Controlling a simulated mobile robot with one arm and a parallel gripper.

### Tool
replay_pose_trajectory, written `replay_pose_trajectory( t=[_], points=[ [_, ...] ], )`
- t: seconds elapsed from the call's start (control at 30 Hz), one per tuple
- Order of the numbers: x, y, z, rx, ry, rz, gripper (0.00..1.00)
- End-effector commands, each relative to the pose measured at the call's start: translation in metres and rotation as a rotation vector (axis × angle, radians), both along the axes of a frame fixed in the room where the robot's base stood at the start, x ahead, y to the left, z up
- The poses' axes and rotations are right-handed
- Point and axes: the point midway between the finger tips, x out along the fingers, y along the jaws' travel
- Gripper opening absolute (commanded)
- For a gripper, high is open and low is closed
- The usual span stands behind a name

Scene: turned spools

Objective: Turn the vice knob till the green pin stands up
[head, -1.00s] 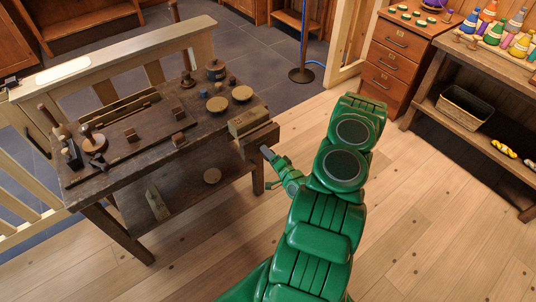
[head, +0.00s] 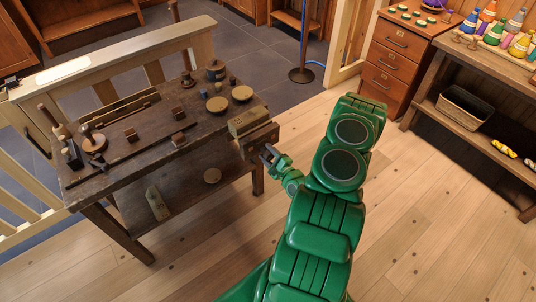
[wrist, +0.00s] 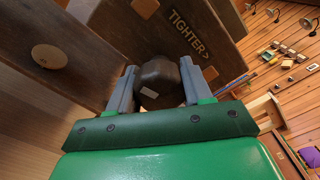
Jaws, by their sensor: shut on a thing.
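The wooden vice (head: 262,138) is at the right end of the dark workbench. In the wrist view its face (wrist: 150,32) carries the word "TIGHTER" with an arrow. The dark, faceted vice knob (wrist: 160,72) sticks out from that face. My gripper (wrist: 159,84) has one grey finger on each side of the knob and is shut on it. In the head view my gripper (head: 268,154) is at the vice's front face, where the knob is hard to make out. I cannot make out the green pin in either view.
The workbench top (head: 150,145) holds several small wooden pieces and round discs. A lower shelf (head: 190,195) is under it. Drawers (head: 390,60) and a side table with a basket (head: 463,107) stand at the right. The floor between is clear.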

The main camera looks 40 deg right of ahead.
Motion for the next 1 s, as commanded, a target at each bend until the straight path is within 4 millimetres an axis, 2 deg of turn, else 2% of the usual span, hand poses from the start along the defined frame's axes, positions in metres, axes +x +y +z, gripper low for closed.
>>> replay_pose_trajectory(
  t=[1.0],
  points=[
    [-0.0023,-0.0025,-0.0041,0.955,0.006,-0.013,0.20]
  ],
)
